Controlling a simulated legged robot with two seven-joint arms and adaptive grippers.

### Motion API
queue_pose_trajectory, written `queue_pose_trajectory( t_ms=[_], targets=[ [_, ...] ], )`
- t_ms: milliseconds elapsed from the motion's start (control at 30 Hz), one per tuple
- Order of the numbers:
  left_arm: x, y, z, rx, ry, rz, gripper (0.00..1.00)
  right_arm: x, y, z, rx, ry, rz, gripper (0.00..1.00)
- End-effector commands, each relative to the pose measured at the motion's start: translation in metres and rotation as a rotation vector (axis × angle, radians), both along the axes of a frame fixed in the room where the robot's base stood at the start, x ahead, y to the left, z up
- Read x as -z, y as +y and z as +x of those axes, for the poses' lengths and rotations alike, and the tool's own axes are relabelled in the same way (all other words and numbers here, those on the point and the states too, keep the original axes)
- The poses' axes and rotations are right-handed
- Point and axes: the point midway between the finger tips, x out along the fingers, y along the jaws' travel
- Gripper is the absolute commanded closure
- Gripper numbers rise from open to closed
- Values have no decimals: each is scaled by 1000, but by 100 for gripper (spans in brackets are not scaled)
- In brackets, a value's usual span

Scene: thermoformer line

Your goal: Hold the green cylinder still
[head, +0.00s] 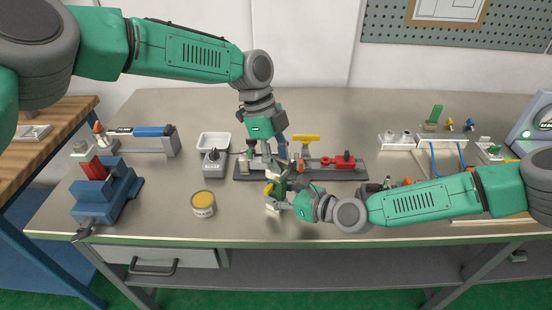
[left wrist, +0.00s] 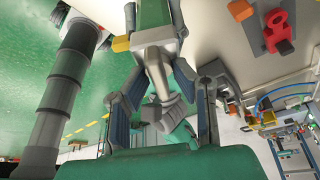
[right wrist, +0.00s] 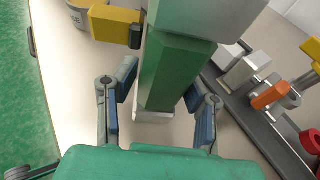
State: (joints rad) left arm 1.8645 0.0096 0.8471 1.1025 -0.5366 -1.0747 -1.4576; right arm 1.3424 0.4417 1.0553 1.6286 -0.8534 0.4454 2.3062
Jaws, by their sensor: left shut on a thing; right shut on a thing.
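The green cylinder (right wrist: 172,72) looks flat-sided and stands between the blue-padded fingers of my right gripper (right wrist: 158,115) in the right wrist view. A pale grey block is above it, and a yellow piece with a dark tip (right wrist: 118,24) sticks out at its left. In the left wrist view the green part (left wrist: 156,18) shows at the top, with a pale grey piece between the fingers of my left gripper (left wrist: 165,95). In the head view my left gripper (head: 280,160) comes down from above and my right gripper (head: 288,196) from the right. Both are shut; their fingers partly hide the cylinder.
A dark fixture rail (head: 246,176) with red and yellow clamps lies just behind the grippers. A yellow-topped tin (head: 203,205), a grey device with a white tray (head: 214,139) and a blue vise (head: 98,195) stand left. The front middle of the bench is clear.

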Motion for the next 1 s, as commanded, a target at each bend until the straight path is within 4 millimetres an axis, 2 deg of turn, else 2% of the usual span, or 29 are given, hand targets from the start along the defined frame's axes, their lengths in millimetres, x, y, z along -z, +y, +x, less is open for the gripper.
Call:
queue_pose_trajectory(
  t_ms=[133, 167, 200, 500, 633, 767, 1000],
  targets=[
    [2, 2, 1, 40, 1, 4, 100, -1, -1, 2, 4, -2, 1, 100],
    [2, 2, 0, 35, 1, 4, 67, -1, -1, 2, 4, -2, 1, 100],
    [2, 2, 0, 34, 1, 4, 53, -1, -1, 2, 4, -2, 1, 100],
    [0, 1, 0, 33, 0, 1, 53, -1, 0, 0, 2, -2, 1, 100],
    [-8, 3, 2, 33, -2, 1, 53, -1, 0, 0, 1, -2, 1, 100],
    [-28, 8, 7, 32, -4, 1, 53, -1, 0, 0, 0, -1, 1, 100],
    [-76, 23, 19, 32, -3, 3, 53, -1, 0, -1, -1, 0, 1, 100]
  ],
)
